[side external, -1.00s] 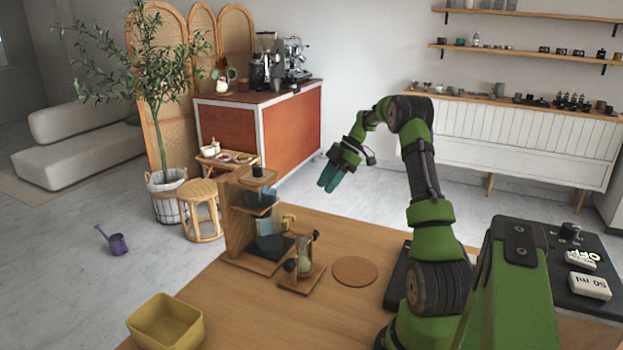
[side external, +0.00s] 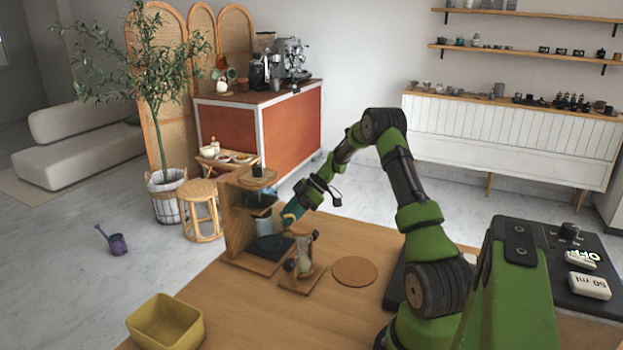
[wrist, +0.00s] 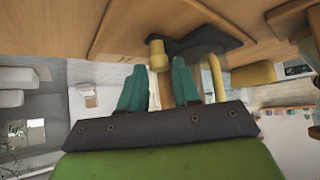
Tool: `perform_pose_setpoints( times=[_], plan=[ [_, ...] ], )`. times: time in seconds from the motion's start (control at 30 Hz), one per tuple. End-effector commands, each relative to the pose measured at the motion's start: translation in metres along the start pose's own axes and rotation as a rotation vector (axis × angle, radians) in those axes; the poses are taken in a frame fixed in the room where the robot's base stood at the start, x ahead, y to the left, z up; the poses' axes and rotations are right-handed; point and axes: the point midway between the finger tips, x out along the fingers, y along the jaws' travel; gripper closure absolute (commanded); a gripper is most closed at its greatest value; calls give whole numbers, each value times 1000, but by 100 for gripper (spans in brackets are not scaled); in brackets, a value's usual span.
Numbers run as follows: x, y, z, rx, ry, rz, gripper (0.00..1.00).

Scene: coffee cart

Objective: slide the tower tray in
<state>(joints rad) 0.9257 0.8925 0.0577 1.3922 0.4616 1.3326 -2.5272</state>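The wooden tower (side external: 234,222) stands on the table with a glass vessel and a dark flat piece (side external: 276,246) low in it. I cannot tell clearly which part is the tray. My gripper (side external: 290,218) is at the tower's right side, fingers pointing down towards it. In the wrist view, the teal fingers (wrist: 160,78) are apart with nothing held between them. A pale brass-coloured knob (wrist: 158,55) shows just beyond the gap, in front of a dark slab (wrist: 208,42). Contact with the knob is not visible. A curved yellowish handle (wrist: 217,76) is beside the right finger.
A wooden stand with an hourglass-shaped glass (side external: 304,262) is close in front of my gripper. A round cork mat (side external: 354,271) lies to its right. A yellow bin (side external: 165,322) is at the table's front left. The table between bin and tower is clear.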

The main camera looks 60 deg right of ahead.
Motion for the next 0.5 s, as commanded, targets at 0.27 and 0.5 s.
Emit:
perform_pose_setpoints(
  times=[0.27,0.5],
  plan=[
    [24,0,0,0,-1,0,68],
    [25,0,0,0,-1,1,68]
  ],
)
